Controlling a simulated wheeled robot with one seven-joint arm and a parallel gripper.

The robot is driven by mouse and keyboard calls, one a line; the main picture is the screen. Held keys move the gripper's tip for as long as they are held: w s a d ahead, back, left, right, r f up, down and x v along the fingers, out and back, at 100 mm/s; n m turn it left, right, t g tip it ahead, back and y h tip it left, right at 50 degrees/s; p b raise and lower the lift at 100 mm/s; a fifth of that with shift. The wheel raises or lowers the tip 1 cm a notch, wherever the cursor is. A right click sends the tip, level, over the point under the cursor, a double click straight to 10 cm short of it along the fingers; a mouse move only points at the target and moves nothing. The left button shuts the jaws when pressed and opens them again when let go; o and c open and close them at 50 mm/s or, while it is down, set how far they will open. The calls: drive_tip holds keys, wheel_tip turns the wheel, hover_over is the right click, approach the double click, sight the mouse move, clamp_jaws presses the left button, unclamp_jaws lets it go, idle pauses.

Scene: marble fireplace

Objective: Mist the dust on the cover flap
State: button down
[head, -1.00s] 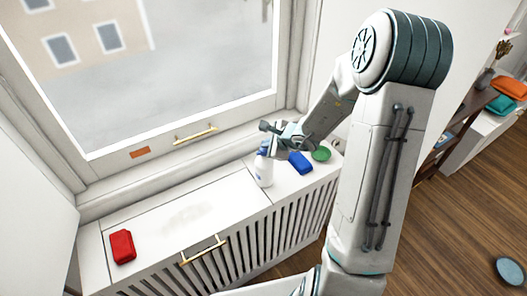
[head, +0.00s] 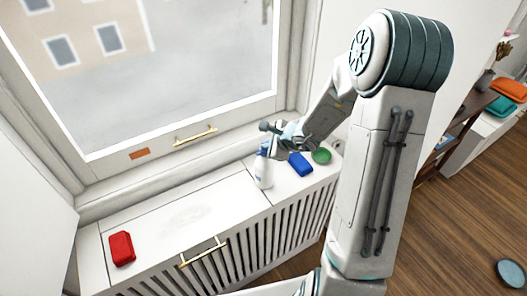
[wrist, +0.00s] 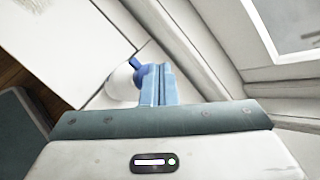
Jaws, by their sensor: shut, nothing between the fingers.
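A pale grey dust smudge (head: 190,217) lies on the middle of the white cover flap (head: 142,222) below the window. A white spray bottle (head: 264,174) with a blue head stands upright on the cover, right of the smudge. It also shows in the wrist view (wrist: 122,83), with a blue trigger part. My gripper (head: 270,142) is at the bottle's top, with its fingers shut and nothing held. In the wrist view the blue fingers (wrist: 157,84) lie together right beside the bottle head; I cannot tell whether they touch it.
A red block-like item (head: 122,248) lies at the cover's left end. A blue sponge-like item (head: 300,164) and a green round item (head: 321,156) lie right of the bottle. A brass handle (head: 203,251) is on the front edge. The window sill rises behind.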

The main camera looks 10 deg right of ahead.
drive_tip(key=shift+r+p, duration=2.1)
drive_tip(key=shift+r, duration=0.95)
